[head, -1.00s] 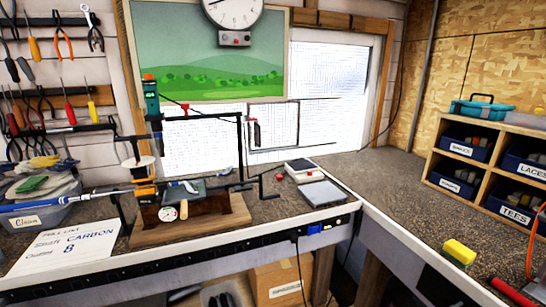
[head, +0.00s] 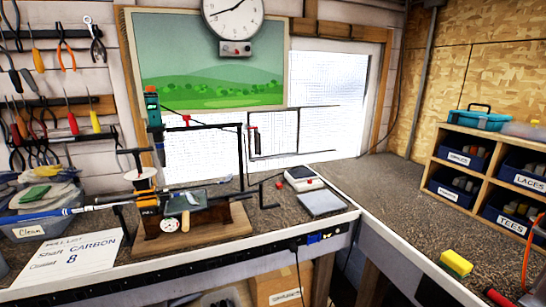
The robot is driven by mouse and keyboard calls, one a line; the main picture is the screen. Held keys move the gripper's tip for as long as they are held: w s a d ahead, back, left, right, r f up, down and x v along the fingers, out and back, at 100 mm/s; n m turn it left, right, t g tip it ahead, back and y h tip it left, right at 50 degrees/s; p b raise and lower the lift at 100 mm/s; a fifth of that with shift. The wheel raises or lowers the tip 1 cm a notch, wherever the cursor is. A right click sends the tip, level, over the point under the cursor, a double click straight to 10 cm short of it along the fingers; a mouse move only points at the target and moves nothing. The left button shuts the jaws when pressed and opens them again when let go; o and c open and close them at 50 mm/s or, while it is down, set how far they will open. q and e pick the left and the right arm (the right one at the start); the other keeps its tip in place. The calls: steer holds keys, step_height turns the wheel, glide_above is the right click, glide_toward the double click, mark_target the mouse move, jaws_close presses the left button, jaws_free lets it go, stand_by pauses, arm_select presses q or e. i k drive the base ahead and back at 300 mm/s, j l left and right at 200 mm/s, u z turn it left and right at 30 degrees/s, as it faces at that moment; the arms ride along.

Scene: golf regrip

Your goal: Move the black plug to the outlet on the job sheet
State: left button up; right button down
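The job sheet (head: 72,252) is a white paper at the bench's left front, with handwriting where "CARBON" and "8" are readable. A black power strip (head: 265,255) runs along the bench's front edge; its outlet numbers are too small to read. A small blue piece (head: 315,239) sits on the strip near its right end, with dark shapes beside it. Neither of my grippers is in view.
A golf club shaft (head: 60,212) lies across a clamping rig on a wooden board (head: 192,238). A scale (head: 304,178) and a grey pad (head: 321,204) sit right of it. A yellow sponge (head: 455,262) lies at right. Labelled bins fill a shelf (head: 482,177). The right bench's middle is clear.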

mark_target(292, 247)
steer(key=i+u, duration=0.1)
steer(key=u, duration=0.3)
steer(key=i+j+u, duration=0.1)
steer(key=u, duration=0.75)
steer(key=i+u, duration=0.15)
steer(key=u, duration=0.25)
steer(key=l+z, duration=0.1)
steer(key=z, duration=0.9)
steer(key=i+l+z, duration=0.1)
steer(key=z, duration=0.85)
